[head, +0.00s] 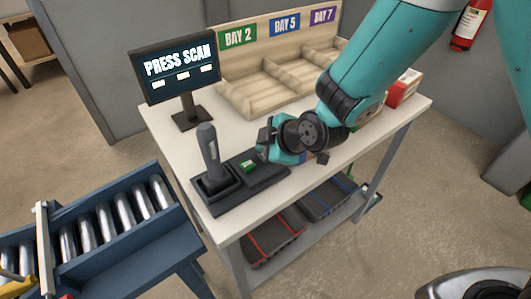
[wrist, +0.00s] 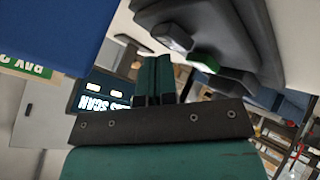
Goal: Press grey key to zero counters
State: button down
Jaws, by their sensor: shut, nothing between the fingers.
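A dark control panel (head: 222,197) lies on the table's front edge, with a raised green key (head: 248,165) and a joystick-like lever (head: 208,142). In the wrist view the panel (wrist: 215,22) is upper right. A light grey key (wrist: 174,38) stands out from it, beside the green key (wrist: 205,62). A darker block (wrist: 238,80) lies past the green one. My gripper (head: 266,147) is over the right end of the panel and hides that part in the head view. Its teal fingers (wrist: 153,75) are together and empty, apart from the grey key in the wrist view.
A screen (head: 180,66) reading "PRESS SCAN" stands at the table's back left. A wooden divided bin (head: 245,98) marked DAY 2, DAY 5, DAY 7 is behind. A roller conveyor (head: 85,215) is at the left. Open tabletop (head: 165,125) shows left of the screen stand.

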jog(key=shift+f+b, duration=0.4)
jog(key=shift+f, duration=0.05)
dwell(0.3)
jog(key=shift+r, duration=0.1)
jog(key=shift+r+p, duration=0.55)
jog(key=shift+r, duration=0.25)
jog(key=shift+r+p, duration=1.7)
jog(key=shift+r, duration=0.9)
